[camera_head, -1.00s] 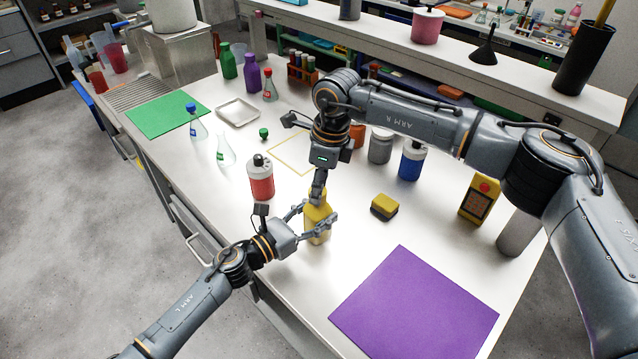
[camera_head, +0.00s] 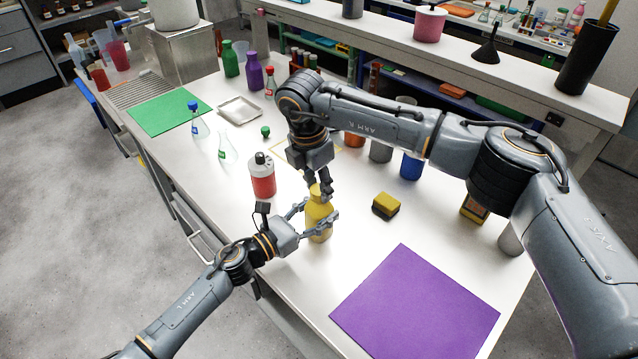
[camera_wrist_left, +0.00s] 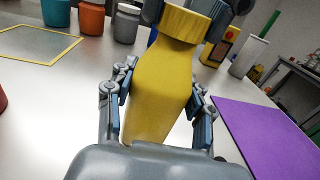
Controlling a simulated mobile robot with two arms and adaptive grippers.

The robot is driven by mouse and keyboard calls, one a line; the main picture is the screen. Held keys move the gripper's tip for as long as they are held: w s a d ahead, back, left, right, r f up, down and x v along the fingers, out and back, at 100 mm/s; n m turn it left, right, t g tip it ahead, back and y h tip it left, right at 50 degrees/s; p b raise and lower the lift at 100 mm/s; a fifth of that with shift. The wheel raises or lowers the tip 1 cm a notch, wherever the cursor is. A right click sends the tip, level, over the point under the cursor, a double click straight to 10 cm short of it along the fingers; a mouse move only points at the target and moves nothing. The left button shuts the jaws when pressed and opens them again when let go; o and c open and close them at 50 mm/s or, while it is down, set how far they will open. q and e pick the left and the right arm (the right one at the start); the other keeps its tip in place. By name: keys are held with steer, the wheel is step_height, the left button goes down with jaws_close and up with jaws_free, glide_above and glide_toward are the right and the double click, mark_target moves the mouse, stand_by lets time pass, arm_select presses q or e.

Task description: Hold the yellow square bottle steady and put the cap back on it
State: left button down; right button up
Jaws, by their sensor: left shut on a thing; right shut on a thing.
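The yellow square bottle (camera_head: 319,228) stands upright on the bench near its front edge. My left gripper (camera_head: 320,211) is shut around its body from the front left; in the left wrist view the fingers press on both sides of the bottle (camera_wrist_left: 158,92). My right gripper (camera_head: 322,191) points down over the bottle and is shut on the yellow ribbed cap (camera_wrist_left: 186,22). The cap is at the bottle's neck, with no clear gap between them in the left wrist view. I cannot tell whether it is screwed on. The fingers partly hide it.
A red bottle (camera_head: 262,180) stands close left of the bottle. A yellow sponge (camera_head: 386,206) lies to its right, and a purple mat (camera_head: 415,305) at the front right. Orange, grey and blue containers (camera_head: 411,167) stand behind, partly hidden by my right arm.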

steer(key=m+g, duration=0.1)
steer(key=m, duration=0.6)
steer(key=shift+w+a, duration=0.1)
steer(key=m, duration=0.6)
steer(key=shift+a+m+g, duration=0.25)
steer(key=shift+m+g, duration=0.05)
steer(key=shift+g, duration=0.1)
steer(key=shift+d+m, duration=0.3)
steer(key=shift+m, duration=0.5)
steer(key=o, duration=0.7)
steer(key=shift+c, duration=0.2)
steer(key=shift+w+r, duration=0.1)
steer(key=shift+r, duration=2.15)
